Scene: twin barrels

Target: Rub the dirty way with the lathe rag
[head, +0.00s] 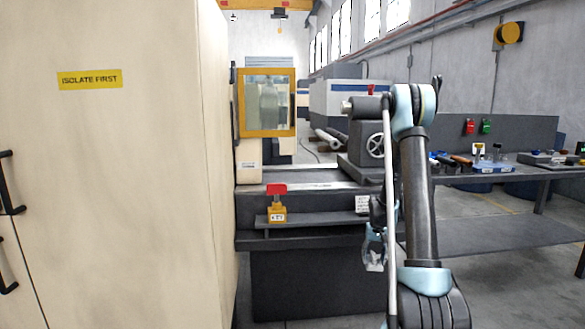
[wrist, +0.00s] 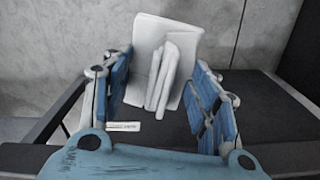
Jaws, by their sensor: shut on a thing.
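The lathe rag (wrist: 165,62) is a pale, folded cloth between the two blue-padded fingers of my gripper (wrist: 164,95) in the wrist view. My gripper is shut on it. In the head view my gripper (head: 375,250) hangs low in front of the lathe, beside my arm, with a small pale patch of the rag (head: 375,266) at its lower end. The lathe bed with its ways (head: 315,187) runs behind and above the gripper. I cannot tell from here which way is dirty. My arm hides part of the bed's right end.
A tall beige cabinet (head: 120,180) fills the left. A red-topped yellow block (head: 277,205) sits on the lathe's front ledge. The tailstock with handwheel (head: 372,145) stands on the bed. A bench with tools (head: 520,172) is at right. A small white label (wrist: 123,126) shows below the rag.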

